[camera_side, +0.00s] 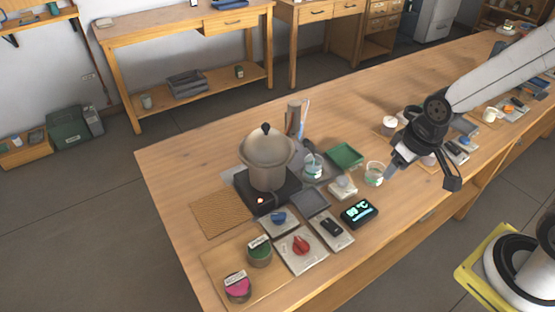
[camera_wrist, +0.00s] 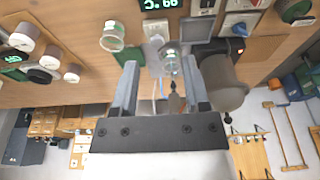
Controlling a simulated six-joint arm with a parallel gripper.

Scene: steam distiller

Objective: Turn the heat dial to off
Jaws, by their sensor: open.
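A red dial (camera_side: 300,245) sits on a pale square plate at the front of the bench in the side view. A smaller blue dial (camera_side: 278,217) sits on another plate just behind it. I cannot tell from labels which is the heat dial. A grey pot with a domed lid (camera_side: 266,160) stands on a black heater base (camera_side: 268,196) with a small red light. My gripper (camera_side: 391,172) is above the bench, right of the dials and well apart from them. In the wrist view my gripper (camera_wrist: 159,65) has its fingers spread with nothing held between them.
A lit temperature display (camera_side: 359,211) and a black switch (camera_side: 332,228) stand right of the red dial. Glass jars (camera_side: 374,174), a green tray (camera_side: 345,156) and upright bottles (camera_side: 293,118) stand behind. Pink and green lidded jars (camera_side: 238,288) stand front left.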

